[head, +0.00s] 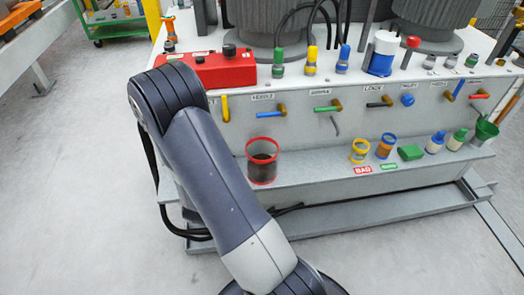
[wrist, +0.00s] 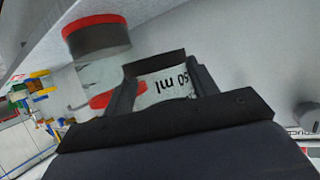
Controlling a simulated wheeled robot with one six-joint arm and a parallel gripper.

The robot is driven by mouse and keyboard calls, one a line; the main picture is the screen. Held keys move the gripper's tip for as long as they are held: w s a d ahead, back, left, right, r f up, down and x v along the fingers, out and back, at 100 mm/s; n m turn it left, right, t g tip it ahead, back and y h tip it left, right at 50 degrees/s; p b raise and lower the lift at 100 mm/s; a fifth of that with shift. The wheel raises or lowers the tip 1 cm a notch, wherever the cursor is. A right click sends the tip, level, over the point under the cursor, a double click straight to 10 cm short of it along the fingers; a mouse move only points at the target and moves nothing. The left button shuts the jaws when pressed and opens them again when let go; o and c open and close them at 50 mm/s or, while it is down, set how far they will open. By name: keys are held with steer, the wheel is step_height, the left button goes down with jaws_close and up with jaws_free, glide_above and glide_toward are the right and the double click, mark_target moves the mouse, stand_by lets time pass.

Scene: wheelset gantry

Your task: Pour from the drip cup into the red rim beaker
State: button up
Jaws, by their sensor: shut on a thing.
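The red rim beaker (head: 262,160) stands upright on the front ledge in the head view. It is clear with red bands at top and bottom and dark contents low inside. It shows upside down in the wrist view (wrist: 96,42), with its red rim towards the jaws. My gripper (wrist: 158,80) is shut on a pale cup marked "50 ml", which I take as the drip cup (wrist: 165,90). The lettering shows upside down. The cup overlaps the beaker's rim side in the picture; the gap between them cannot be judged. Most of the cup and its contents are hidden.
Right of the beaker on the ledge (head: 320,180) stand a yellow-ringed cup (head: 359,151), an orange-and-blue cup (head: 384,146), a green block (head: 410,153) and small bottles. Above are coloured levers and a red box (head: 212,70). The ledge just right of the beaker is clear.

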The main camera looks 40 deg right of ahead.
steer(key=shift+r+p, duration=2.5)
steer(key=shift+r, duration=0.55)
steer(key=shift+f, duration=0.1)
steer(key=shift+a, duration=0.1)
steer(key=shift+w+a+r+n+t, duration=0.15)
steer(key=shift+w+r+n+t, duration=0.05)
steer(key=shift+w+n+t, duration=0.1)
steer(key=w+a+r+n+t+y, duration=0.1)
steer(key=a+r+n+t+y, duration=0.15)
steer(key=a+n+y, duration=0.35)
steer(key=w+a+r+n+t+y, duration=0.2)
steer(key=a+r+n+y, duration=0.2)
steer(key=a, duration=0.3)
step_height(320, 180, up, 7)
steer(key=s+p, duration=0.2)
steer(key=p, duration=1.4)
steer(key=shift+s+a+f+y+p, duration=0.15)
steer(key=shift+s+a+y+p, duration=0.15)
steer(key=shift+s, duration=0.05)
